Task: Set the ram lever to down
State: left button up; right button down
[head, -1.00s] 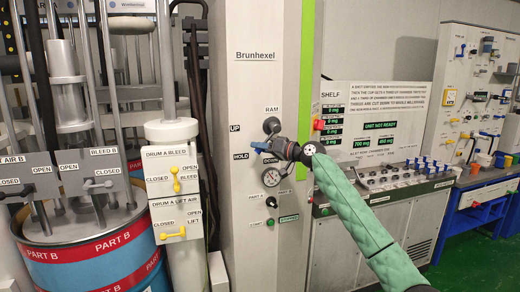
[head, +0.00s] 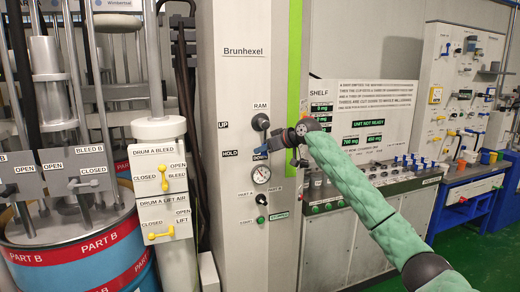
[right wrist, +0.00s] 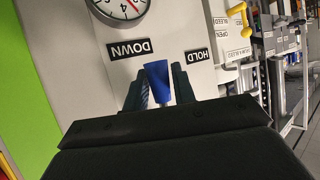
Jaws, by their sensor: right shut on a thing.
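The ram lever (head: 261,124) has a dark round hub under the RAM label on the grey Brunhexel column (head: 240,85). Its blue handle (right wrist: 158,82) points roughly downward from the hub in the head view. My right gripper (head: 269,149) is shut on the blue handle, coming from the right. The wrist view, turned over, shows the handle between the two fingers, with the DOWN label (right wrist: 129,48) and the HOLD label (right wrist: 197,55) either side of it. The gripper partly covers the handle in the head view. My left gripper is not in view.
A pressure gauge (head: 261,174) sits just below the lever, with a selector and a green button (head: 261,220) lower. Yellow drum levers (head: 176,173) stand to the left. A metering console (head: 350,188) stands to the right behind my arm.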

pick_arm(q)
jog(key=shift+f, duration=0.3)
pick_arm(e)
jog(key=shift+w+d+h, duration=0.1)
jog(key=shift+d+h, duration=0.15)
jog(key=shift+h, duration=0.05)
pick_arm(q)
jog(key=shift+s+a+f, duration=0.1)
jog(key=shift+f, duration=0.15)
pick_arm(e)
jog(key=c, duration=1.2)
grip_release()
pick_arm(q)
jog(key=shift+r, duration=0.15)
pick_arm(e)
jog(key=shift+o, duration=0.2)
jog(key=shift+d, duration=0.1)
